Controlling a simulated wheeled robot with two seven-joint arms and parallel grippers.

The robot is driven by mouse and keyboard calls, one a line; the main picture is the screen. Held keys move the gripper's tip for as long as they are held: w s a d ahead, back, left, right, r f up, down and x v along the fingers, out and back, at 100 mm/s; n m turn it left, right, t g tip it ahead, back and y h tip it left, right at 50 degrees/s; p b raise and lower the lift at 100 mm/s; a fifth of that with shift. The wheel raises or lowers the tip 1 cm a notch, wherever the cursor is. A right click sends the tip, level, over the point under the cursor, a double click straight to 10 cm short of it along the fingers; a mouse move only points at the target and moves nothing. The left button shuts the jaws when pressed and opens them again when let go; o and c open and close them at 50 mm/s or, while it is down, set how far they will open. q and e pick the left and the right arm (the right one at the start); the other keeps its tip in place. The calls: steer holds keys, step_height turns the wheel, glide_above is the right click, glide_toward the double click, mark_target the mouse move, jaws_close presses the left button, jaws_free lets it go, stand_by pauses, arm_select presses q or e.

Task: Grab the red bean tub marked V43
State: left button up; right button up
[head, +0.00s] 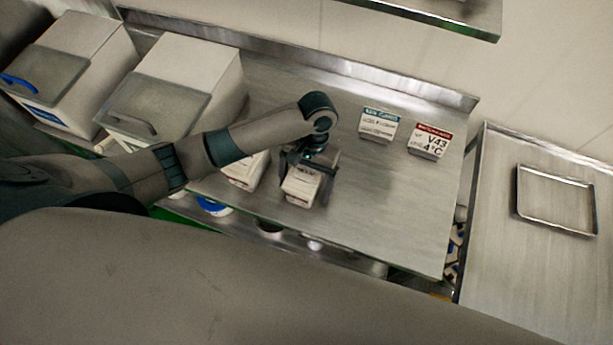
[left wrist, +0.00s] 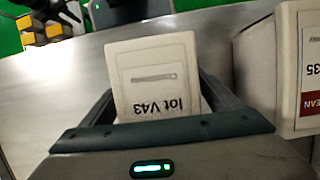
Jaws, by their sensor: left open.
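A white tub marked "lot V43" (left wrist: 155,75) stands between the fingers of my left gripper (left wrist: 160,100), its print upside down in the left wrist view. In the head view this tub (head: 301,188) is near the front edge of the steel table, under my left gripper (head: 306,167). My left gripper is open, one finger on each side of the tub; I cannot tell whether either touches it. A second white tub (left wrist: 297,70) with a red label reading "EAN" and "35" stands to its right in the wrist view. My right gripper is not in view.
A red-topped sign reading "V43 4°C" (head: 429,142) and a teal-topped sign (head: 378,124) stand at the table's back right. Two large lidded bins (head: 185,85) (head: 75,65) fill the left. The steel table (head: 400,205) is clear at right. A shallow tray (head: 555,200) lies on another table.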

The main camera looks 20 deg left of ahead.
mark_target(305, 175)
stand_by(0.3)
arm_select(q)
steer(key=c, duration=1.9)
steer(key=shift+w+r, duration=0.1)
steer(key=shift+r, duration=0.45)
steer(key=r, duration=0.4)
steer(key=shift+s+d, duration=0.1)
steer(key=shift+s, duration=0.25)
steer(key=s+r, duration=0.2)
steer(key=s, duration=0.1)
steer(key=s+d+r, duration=0.1)
steer(key=s+r, duration=0.1)
steer(key=s, duration=0.2)
steer(key=s+d+r, duration=0.1)
steer(key=s+r, duration=0.1)
steer(key=s, duration=0.2)
steer(key=shift+d+r, duration=0.1)
steer(key=shift+r, duration=0.15)
steer(key=shift+w, duration=0.1)
